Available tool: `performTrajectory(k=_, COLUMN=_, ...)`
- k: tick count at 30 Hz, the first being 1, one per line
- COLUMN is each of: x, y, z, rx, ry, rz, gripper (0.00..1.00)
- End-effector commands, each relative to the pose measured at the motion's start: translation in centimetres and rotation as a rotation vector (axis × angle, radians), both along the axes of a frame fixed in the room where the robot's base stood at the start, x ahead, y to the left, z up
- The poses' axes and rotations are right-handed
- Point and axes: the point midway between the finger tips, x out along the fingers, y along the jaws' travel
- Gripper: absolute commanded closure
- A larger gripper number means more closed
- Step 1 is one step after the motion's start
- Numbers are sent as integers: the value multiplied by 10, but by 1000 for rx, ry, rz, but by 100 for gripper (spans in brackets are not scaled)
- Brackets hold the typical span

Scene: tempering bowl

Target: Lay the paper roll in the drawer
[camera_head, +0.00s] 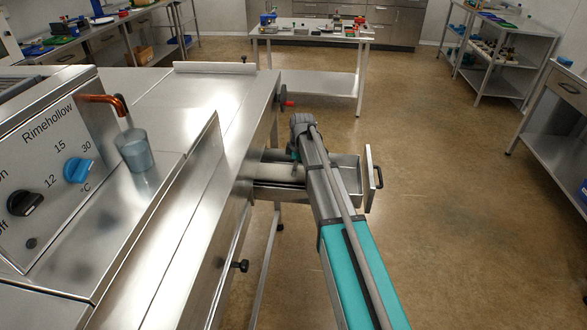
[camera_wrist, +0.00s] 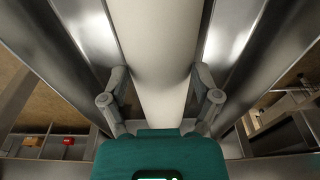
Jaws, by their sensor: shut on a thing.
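The paper roll (camera_wrist: 157,50) is a pale, smooth cylinder that runs up the middle of the wrist view. My gripper (camera_wrist: 160,88) is shut on it, with one finger on each side. Metal drawer walls (camera_wrist: 62,62) flank the roll on both sides, so it appears to be inside or just above the drawer; whether it touches the bottom I cannot tell. In the head view the drawer (camera_head: 369,178) is pulled out from the counter's right side. Part of the pale roll (camera_head: 284,171) shows in it, left of my arm, which hides the rest and most of my gripper.
The steel counter (camera_head: 215,95) borders the drawer on the left, with a tempering unit (camera_head: 60,165) and a small clear cup (camera_head: 134,150) on it. A table with items (camera_head: 315,37) stands beyond. The floor right of the drawer is clear.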

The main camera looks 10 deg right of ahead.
Motion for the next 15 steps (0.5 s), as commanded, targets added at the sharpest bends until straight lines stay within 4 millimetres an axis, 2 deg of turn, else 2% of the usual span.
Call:
performTrajectory(k=1, x=0, y=0, z=-2, rx=0, ry=0, rz=0, gripper=81)
performTrajectory(k=2, x=0, y=0, z=-2, rx=0, ry=0, rz=0, gripper=18)
performTrajectory(k=4, x=0, y=0, z=-1, rx=0, ry=0, rz=0, gripper=5)
performTrajectory(k=5, x=0, y=0, z=-1, rx=0, ry=0, rz=0, gripper=0)
performTrajectory(k=15, x=0, y=0, z=-1, rx=0, ry=0, rz=0, gripper=0)
